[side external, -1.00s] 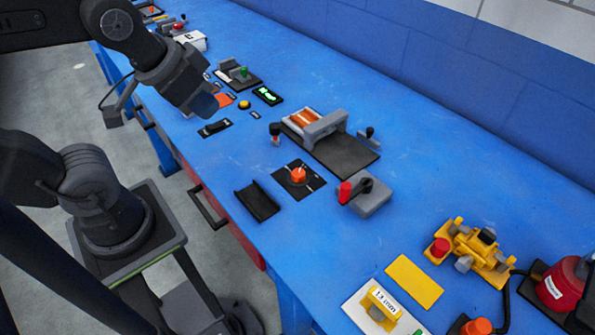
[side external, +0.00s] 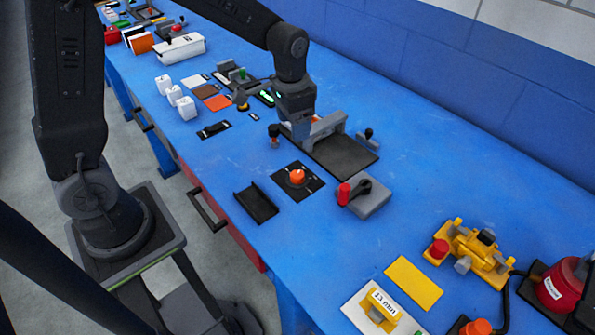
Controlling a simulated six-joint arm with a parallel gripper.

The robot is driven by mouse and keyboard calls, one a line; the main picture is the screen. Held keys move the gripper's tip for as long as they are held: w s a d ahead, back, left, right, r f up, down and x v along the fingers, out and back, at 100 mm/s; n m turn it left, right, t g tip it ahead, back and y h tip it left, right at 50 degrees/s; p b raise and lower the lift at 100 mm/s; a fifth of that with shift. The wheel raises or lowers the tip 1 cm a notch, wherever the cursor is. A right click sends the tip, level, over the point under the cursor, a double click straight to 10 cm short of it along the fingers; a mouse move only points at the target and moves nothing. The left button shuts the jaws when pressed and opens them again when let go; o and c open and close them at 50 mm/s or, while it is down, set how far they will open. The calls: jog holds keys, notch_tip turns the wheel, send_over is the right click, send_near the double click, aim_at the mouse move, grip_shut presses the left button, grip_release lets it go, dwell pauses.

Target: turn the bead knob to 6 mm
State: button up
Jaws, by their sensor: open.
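An orange knob (side external: 297,176), which looks like the bead knob, stands on a black square plate with pale marks (side external: 313,187) near the middle of the bench. The marks are too small to read, so its setting cannot be told. My gripper (side external: 300,132) points down above the grey and orange roller fixture, behind the knob in the picture and apart from it. It is open, with its fingertips hard to make out against the fixture. Nothing is seen held in it.
The roller fixture (side external: 345,158) with its dark bed stands behind the knob. A grey block with a red-handled crank (side external: 367,196) is to its right, a black channel (side external: 256,204) to its left. Yellow tooling (side external: 470,248) sits at the right. Blue bench is bare around the plate.

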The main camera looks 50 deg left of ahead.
aim_at(297, 174)
jog(key=shift+g, duration=0.3)
jog(key=f, duration=1.1)
jog(key=w+f, duration=0.1)
jog(key=f, duration=0.4)
jog(key=shift+w+f, duration=0.1)
jog(key=shift+f, duration=0.15)
jog(key=shift+a, duration=0.1)
jog(key=c, duration=0.9)
